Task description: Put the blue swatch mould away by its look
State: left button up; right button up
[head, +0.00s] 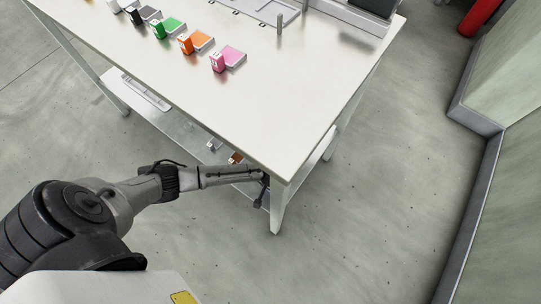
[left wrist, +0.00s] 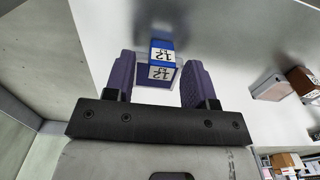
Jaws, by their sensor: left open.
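The blue swatch mould (left wrist: 162,45) shows in the left wrist view, with a white label reading 12 that appears upside down. It is at the pale shelf surface, between and just beyond the tips of my left gripper (left wrist: 158,60). The purple fingers are open, with a gap on each side of the mould. In the head view my left gripper (head: 262,186) is low at the table's near corner, partly hidden by the tabletop. The blue mould is hidden there. My right gripper is not in view.
The white table (head: 290,95) carries pink (head: 232,56), orange (head: 203,41) and green (head: 172,25) swatch pieces in a row. Its lower shelf holds a pale tray (head: 146,93) and a brown item (head: 235,157). A table leg (head: 278,207) stands close to my gripper.

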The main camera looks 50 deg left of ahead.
pick_arm(q)
notch_tip(320, 180, up, 12)
jog(key=p, duration=0.7)
jog(key=shift+s+r, duration=0.1)
jog(key=shift+r, duration=0.05)
jog(key=s+d+r+m+t, duration=0.2)
jog(key=s+r+m+t, duration=0.1)
jog(key=s+r, duration=1)
jog(key=shift+s+d+r+m+t, duration=0.3)
jog(key=shift+s+d+r+m, duration=0.1)
jog(key=shift+s, duration=1.55)
